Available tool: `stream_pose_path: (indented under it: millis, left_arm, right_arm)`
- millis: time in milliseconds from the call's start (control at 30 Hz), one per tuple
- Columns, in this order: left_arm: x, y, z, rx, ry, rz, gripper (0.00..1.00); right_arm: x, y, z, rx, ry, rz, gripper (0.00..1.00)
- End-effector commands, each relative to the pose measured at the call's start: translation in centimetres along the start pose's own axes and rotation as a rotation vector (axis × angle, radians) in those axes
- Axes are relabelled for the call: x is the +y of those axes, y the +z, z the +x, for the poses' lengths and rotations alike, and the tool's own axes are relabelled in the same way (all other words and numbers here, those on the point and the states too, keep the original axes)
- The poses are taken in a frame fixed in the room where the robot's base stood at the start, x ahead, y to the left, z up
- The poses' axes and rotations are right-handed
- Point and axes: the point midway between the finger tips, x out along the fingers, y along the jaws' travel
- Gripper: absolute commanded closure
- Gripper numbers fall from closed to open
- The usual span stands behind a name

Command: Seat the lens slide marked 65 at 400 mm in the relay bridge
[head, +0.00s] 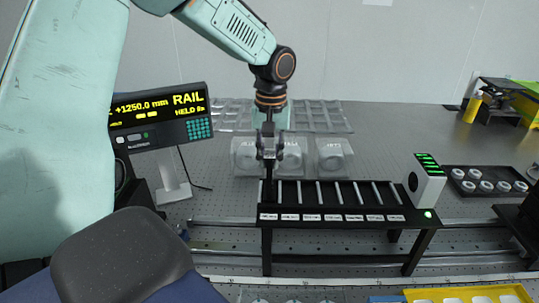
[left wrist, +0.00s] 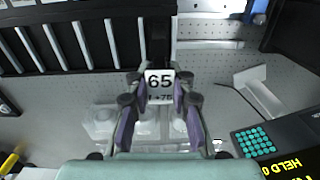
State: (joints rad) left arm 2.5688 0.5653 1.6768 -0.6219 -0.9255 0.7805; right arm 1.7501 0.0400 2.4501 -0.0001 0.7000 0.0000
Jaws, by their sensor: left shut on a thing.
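My left gripper (head: 269,152) is shut on the lens slide marked 65, whose label (left wrist: 160,86) faces the left wrist view between the two fingers (left wrist: 158,112). In the head view the slide (head: 268,190) looks like a dark upright strip under the fingers. It is at the left end of the relay bridge (head: 340,229), a black rack with several pale slot bars and small labels along its front. The labels are too small to read. The bridge also shows in the left wrist view (left wrist: 70,68). Whether the slide touches the bridge cannot be told. My right gripper is not in view.
Clear lens boxes (head: 290,157) stand behind the bridge. A display (head: 160,118) reading +1250.0 mm and HELD stands at left. A white device with green lights (head: 427,180) stands at the bridge's right end. A tray of rings (head: 485,184) lies further right. A yellow tray (head: 470,294) is in front.

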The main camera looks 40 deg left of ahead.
Motion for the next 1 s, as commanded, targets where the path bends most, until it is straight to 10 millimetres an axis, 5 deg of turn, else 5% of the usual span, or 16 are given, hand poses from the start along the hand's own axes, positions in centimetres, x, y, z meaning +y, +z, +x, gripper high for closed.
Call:
stream_pose_path:
  millis: [633, 667, 1000]
  left_arm:
    - [0.01, -0.01, 0.30, 0.000, 0.000, 0.000, 1.00]
    - [0.01, -0.01, 0.29, 0.000, 0.000, 0.000, 0.78]
    - [0.02, -0.01, 0.29, 0.000, 0.000, 0.000, 0.51]
  right_arm:
    - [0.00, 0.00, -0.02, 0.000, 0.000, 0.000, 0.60]
    - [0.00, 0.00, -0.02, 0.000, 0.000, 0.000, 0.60]
    - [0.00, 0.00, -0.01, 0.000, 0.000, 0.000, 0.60]
